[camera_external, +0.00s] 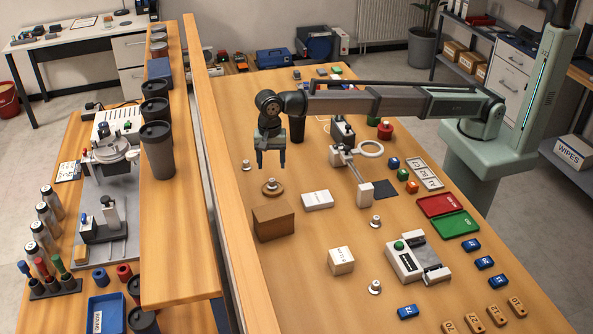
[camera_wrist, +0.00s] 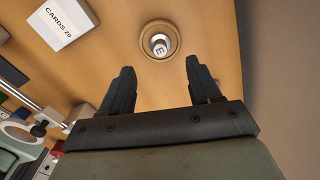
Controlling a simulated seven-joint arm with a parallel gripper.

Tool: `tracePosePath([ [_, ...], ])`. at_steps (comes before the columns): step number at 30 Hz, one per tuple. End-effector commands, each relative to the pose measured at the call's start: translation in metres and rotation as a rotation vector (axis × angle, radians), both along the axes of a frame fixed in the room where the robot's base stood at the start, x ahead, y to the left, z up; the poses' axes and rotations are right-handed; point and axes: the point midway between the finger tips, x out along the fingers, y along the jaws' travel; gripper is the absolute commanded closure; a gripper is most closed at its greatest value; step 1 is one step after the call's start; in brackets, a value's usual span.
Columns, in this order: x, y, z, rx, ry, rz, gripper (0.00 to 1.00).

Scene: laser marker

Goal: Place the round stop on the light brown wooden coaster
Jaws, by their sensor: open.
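A light brown round wooden coaster (camera_external: 264,190) lies on the workbench; in the wrist view the coaster (camera_wrist: 145,51) shows as a ring near the top middle. A small silver round piece (camera_wrist: 159,42) marked "E" stands on it, and it also shows in the external view (camera_external: 271,182). Similar silver pieces stand apart on the bench (camera_external: 247,165), (camera_external: 376,221), (camera_external: 375,287). I cannot tell for sure which piece is the round stop. My gripper (camera_external: 270,164) is open and empty, pointing down above the coaster; its fingers (camera_wrist: 160,70) do not touch the silver piece.
A brown box (camera_external: 273,223) stands just in front of the coaster. A white card box (camera_external: 317,200) lies to its right. A wooden divider (camera_external: 222,190) runs along the bench's left. A white ring (camera_external: 370,149) and a red round object (camera_external: 385,131) are farther right.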

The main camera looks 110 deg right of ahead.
Motion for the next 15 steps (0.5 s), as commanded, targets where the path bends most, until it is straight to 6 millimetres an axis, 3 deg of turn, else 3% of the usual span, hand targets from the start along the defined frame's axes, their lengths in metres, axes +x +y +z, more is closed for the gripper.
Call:
tracePosePath([
  [6, 0.001, 0.000, 0.033, 0.000, -0.001, 0.000, 0.38],
  [15, 0.000, 0.000, 0.049, 0.000, 0.000, 0.000, 0.38],
])
